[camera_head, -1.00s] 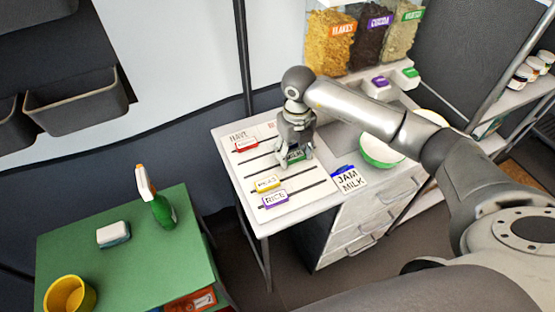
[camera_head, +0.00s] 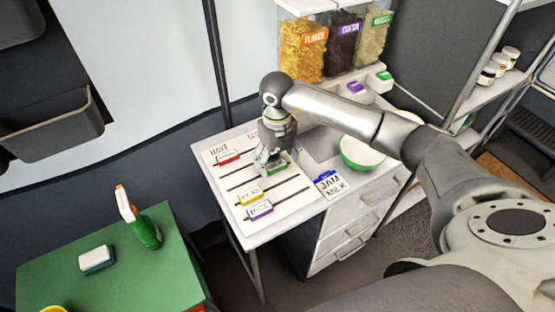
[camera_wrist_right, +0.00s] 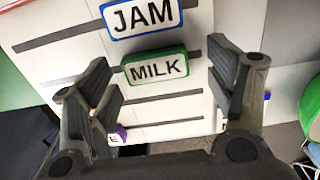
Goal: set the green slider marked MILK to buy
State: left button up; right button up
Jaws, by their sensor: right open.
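The green slider marked MILK (camera_wrist_right: 156,68) sits on its dark slot line, toward the right end, in the right wrist view. In the head view the green slider (camera_head: 279,165) is partly hidden by my right gripper (camera_head: 272,160). The white slider board (camera_head: 285,197) has a HAVE heading at its left; the heading to the right is mostly hidden. My right gripper also shows in the wrist view (camera_wrist_right: 158,60). It is open, with one finger on each side of the MILK slider and gaps between. My left gripper is not in view.
A blue-edged JAM slider (camera_wrist_right: 143,17) is just beyond MILK. A red slider (camera_head: 227,157), a yellow slider (camera_head: 250,195) and a purple slider (camera_head: 259,210) are on other lines. A JAM MILK card (camera_head: 330,186) and a green bowl (camera_head: 362,152) stand right of the board.

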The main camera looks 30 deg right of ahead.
aim_at(278, 164)
notch_tip(278, 164, up, 11)
jog(key=shift+r, duration=0.15)
jog(key=shift+d, duration=0.1)
dwell(0.5)
